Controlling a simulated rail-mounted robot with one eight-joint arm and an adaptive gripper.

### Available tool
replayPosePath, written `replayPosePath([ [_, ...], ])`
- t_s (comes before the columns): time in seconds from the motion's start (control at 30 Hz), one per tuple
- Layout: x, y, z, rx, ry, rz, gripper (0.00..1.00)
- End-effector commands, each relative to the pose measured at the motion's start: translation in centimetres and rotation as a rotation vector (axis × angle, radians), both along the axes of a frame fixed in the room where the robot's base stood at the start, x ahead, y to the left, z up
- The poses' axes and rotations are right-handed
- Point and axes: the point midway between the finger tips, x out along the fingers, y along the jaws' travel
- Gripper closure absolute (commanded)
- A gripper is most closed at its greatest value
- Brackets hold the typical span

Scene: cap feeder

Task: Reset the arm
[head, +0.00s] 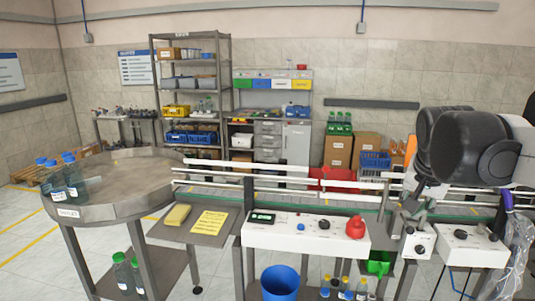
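Part of my arm (482,148) shows at the right edge of the head view, as bulky black joints with a white link behind them. It is above the right part of the conveyor, in front of the far wall. I cannot make out my gripper or its fingers in this view, so its opening and anything in it are hidden.
A conveyor with white guide rails (270,183) runs across the middle. A white control box (305,235) is at its front. A round table (115,178) with blue-capped bottles (65,178) stands left. A blue bin (280,283) is below. Shelves (190,95) stand behind.

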Motion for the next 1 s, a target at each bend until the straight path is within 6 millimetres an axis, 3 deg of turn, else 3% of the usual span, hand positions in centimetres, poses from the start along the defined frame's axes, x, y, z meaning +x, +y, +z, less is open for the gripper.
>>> replayPosePath([
  [0.1, -3.2, 3.0, -1.2, -0.017, -0.019, 0.105, 1.00],
  [0.3, -8.4, 7.2, -3.8, -0.049, -0.055, 0.277, 1.00],
  [0.6, -15.1, 11.8, -9.0, -0.100, -0.115, 0.505, 1.00],
  [0.8, -17.1, 13.0, -10.9, -0.122, -0.136, 0.579, 1.00],
  [1.0, -17.3, 13.2, -11.1, -0.124, -0.139, 0.588, 1.00],
])
